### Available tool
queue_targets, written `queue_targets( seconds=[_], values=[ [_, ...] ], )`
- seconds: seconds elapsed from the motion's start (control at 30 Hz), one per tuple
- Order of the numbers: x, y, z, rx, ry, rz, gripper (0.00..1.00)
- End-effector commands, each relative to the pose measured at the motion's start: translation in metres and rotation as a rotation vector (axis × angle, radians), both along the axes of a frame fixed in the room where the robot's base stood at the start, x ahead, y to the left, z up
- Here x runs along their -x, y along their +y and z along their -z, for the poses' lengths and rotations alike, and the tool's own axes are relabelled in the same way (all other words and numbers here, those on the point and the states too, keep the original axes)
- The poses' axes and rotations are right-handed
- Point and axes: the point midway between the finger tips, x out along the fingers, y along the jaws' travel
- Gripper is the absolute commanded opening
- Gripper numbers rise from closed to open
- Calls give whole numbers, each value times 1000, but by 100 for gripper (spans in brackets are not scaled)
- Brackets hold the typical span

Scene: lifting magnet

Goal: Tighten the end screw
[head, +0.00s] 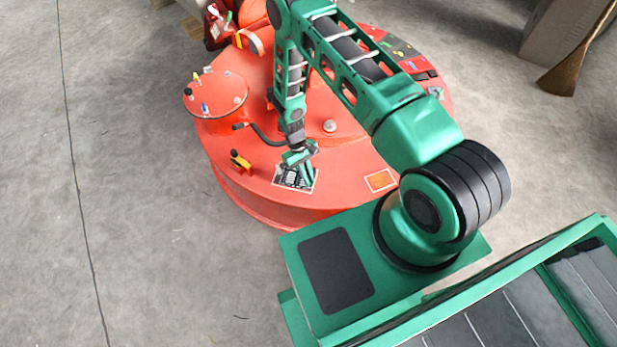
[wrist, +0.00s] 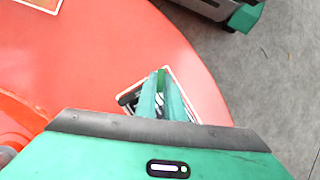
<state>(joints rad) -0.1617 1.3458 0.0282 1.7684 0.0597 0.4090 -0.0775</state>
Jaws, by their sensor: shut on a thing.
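My green gripper (head: 307,178) reaches down onto a small pale-edged terminal panel (head: 283,182) with dark parts, near the front rim of the round red magnet (head: 345,165). In the wrist view the two narrow fingers (wrist: 162,88) are close together over the same panel (wrist: 127,98). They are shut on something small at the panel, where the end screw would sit. The fingers cover the screw itself, so its head and depth cannot be seen.
A yellow-and-black part (head: 240,161) stands left of the panel, and an orange-and-white label (head: 380,180) lies right of it. A raised red drum (head: 216,97) with small coloured parts is at the magnet's left. Grey floor (head: 120,200) is clear on the left.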

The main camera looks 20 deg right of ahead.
Motion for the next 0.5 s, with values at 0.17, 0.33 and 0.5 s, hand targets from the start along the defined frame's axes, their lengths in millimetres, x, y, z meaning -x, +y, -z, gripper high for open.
queue_targets(
  seconds=[0.17,0.33,0.5],
  values=[
    [-6,-1,-1,1,-12,68,0],
    [-6,-1,-1,0,-12,100,0],
    [-6,-1,-1,0,-13,108,0]
  ],
)
